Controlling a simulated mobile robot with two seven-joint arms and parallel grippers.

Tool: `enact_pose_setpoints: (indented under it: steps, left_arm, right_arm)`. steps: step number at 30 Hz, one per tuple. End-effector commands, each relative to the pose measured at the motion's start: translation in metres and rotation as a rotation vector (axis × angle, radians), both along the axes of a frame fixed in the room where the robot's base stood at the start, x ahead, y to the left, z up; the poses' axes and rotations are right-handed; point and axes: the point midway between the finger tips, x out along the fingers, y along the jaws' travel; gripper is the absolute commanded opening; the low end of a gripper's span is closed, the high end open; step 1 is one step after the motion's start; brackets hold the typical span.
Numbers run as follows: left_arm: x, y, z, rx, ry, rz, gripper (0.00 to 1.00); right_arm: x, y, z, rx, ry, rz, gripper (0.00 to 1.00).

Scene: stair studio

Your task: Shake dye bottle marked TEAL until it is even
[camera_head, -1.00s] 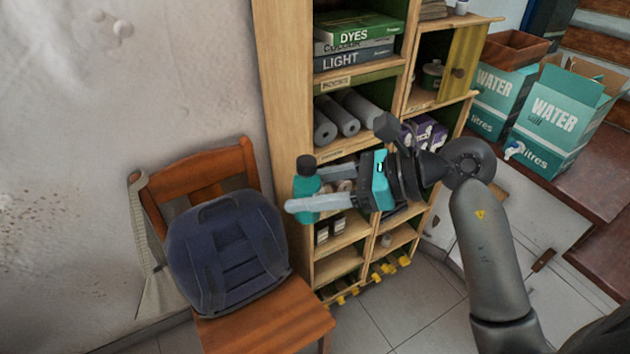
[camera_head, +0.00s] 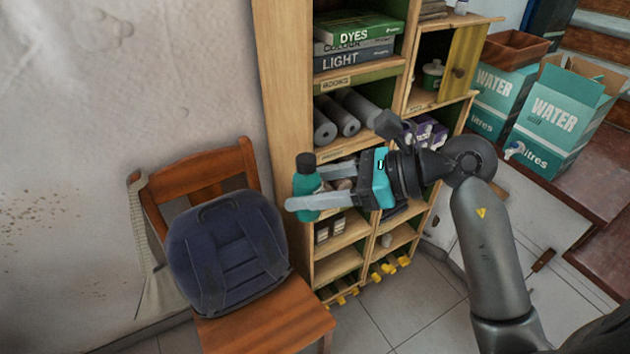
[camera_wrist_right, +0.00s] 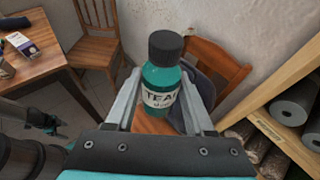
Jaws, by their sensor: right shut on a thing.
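The TEAL dye bottle (camera_head: 306,180) is a small teal bottle with a black cap. It is upright in the head view, in front of the shelf unit's left side. My right gripper (camera_head: 306,190) is shut on it, one finger on each side, and holds it in the air. In the right wrist view the bottle (camera_wrist_right: 162,86) stands between the fingers with its white label, reading TEAL, facing the camera. Whether the dye inside is even cannot be told.
A wooden shelf unit (camera_head: 284,110) with books and grey rolls stands close behind the gripper. A wooden chair (camera_head: 275,322) with a dark blue backpack (camera_head: 228,250) is below left. WATER boxes (camera_head: 556,115) stand at the right. Tiled floor (camera_head: 405,312) is clear in front.

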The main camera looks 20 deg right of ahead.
Motion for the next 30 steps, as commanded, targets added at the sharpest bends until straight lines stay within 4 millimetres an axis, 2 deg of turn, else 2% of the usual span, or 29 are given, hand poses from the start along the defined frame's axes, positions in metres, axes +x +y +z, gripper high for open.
enact_pose_setpoints:
  steps: [2, 6, 9, 13, 16, 17, 23, 30]
  left_arm:
    - [0.000, 0.000, 0.000, 0.000, 0.000, 0.000, 0.85]
    - [0.000, 0.000, 0.000, 0.000, 0.000, 0.000, 0.85]
    - [0.000, 0.000, 0.000, 0.000, 0.000, 0.000, 0.85]
    - [0.000, 0.000, 0.000, 0.000, 0.000, 0.000, 0.85]
    - [0.000, 0.000, 0.000, 0.000, 0.000, 0.000, 0.85]
    - [0.000, 0.000, 0.000, 0.000, 0.000, 0.000, 0.85]
    - [0.000, 0.000, 0.000, 0.000, 0.000, 0.000, 0.85]
    - [0.000, 0.000, 0.000, 0.000, 0.000, 0.000, 0.85]
  right_arm:
    - [0.001, 0.000, 0.001, -0.004, -0.012, 0.001, 0.00]
    - [0.002, -0.001, 0.056, -0.016, -0.027, 0.002, 0.00]
    - [0.001, -0.001, 0.090, -0.014, -0.024, 0.002, 0.00]
    - [0.001, -0.001, 0.128, -0.010, -0.019, 0.001, 0.00]
    - [0.001, 0.000, 0.141, -0.005, -0.011, 0.001, 0.00]
    - [0.000, 0.000, 0.140, -0.003, -0.007, 0.001, 0.00]
    - [-0.001, 0.001, 0.084, 0.008, 0.005, 0.001, 0.00]
    - [0.000, 0.000, 0.000, 0.008, 0.002, -0.003, 0.00]
